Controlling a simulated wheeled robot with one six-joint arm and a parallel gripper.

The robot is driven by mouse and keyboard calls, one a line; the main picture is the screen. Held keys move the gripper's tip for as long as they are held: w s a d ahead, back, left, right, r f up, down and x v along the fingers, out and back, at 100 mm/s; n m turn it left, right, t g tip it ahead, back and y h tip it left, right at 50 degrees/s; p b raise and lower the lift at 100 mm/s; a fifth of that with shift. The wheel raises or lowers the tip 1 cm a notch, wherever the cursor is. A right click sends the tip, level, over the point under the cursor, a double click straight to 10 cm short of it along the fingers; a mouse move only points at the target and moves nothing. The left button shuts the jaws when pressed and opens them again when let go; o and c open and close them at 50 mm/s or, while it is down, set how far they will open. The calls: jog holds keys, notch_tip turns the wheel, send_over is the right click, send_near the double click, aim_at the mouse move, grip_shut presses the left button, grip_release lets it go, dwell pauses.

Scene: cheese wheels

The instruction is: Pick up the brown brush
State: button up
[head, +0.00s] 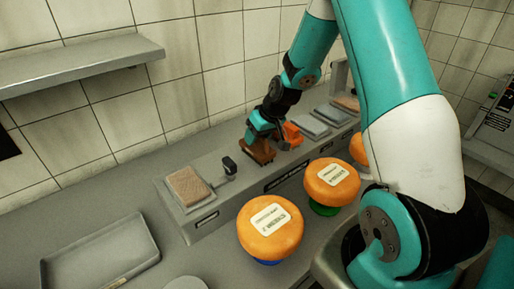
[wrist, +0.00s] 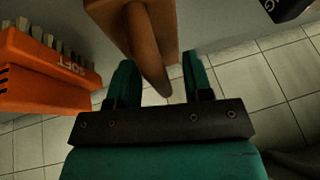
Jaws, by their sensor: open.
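The brown brush (head: 259,150) stands on the raised grey ledge by the tiled wall in the head view. In the wrist view the brown brush (wrist: 150,38) shows its wooden body and a handle that reaches down between my fingers. My gripper (head: 254,133) is right at the brush in the head view. In the wrist view my gripper (wrist: 158,80) is open, with one teal finger on each side of the handle and gaps visible beside it. The far end of the brush is cut off by the wrist view's top edge.
An orange brush (wrist: 45,75) marked SOFT stands close to my gripper; it also shows in the head view (head: 292,134). A small black object (head: 229,166) and a brown pad (head: 188,187) are to the left. Orange cheese wheels (head: 270,228) stand in front of the ledge.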

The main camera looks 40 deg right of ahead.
grip_shut()
jog(key=shift+r, duration=0.1)
notch_tip(320, 180, up, 20)
jog(key=b, duration=0.3)
dwell(0.5)
